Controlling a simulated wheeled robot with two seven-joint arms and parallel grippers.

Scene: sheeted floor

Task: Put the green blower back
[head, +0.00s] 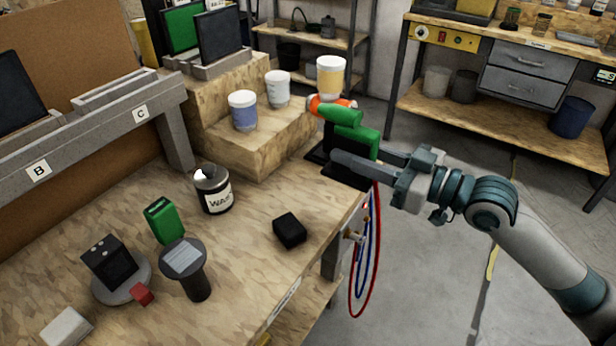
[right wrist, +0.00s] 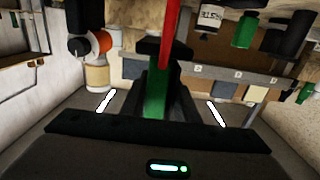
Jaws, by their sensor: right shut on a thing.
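The green blower (head: 344,118) is at the far right corner of the wooden bench, its nozzle end pointing left. My right gripper (head: 362,163) reaches in from the right and is shut on the blower's lower part. In the right wrist view the green body (right wrist: 156,95) shows between the fingers, with a red hose (right wrist: 171,35) running from it. Black holder parts (head: 318,156) show beside and behind the gripper; whether the blower touches them I cannot tell. An orange tool (head: 325,101) is partly hidden behind the blower. My left gripper is out of view.
A stepped wooden block (head: 255,143) bears several jars left of the blower. A dark labelled jar (head: 213,190), a black block (head: 290,231) and a green box (head: 164,220) stand on the bench. Red and blue hoses (head: 376,260) hang off its right edge.

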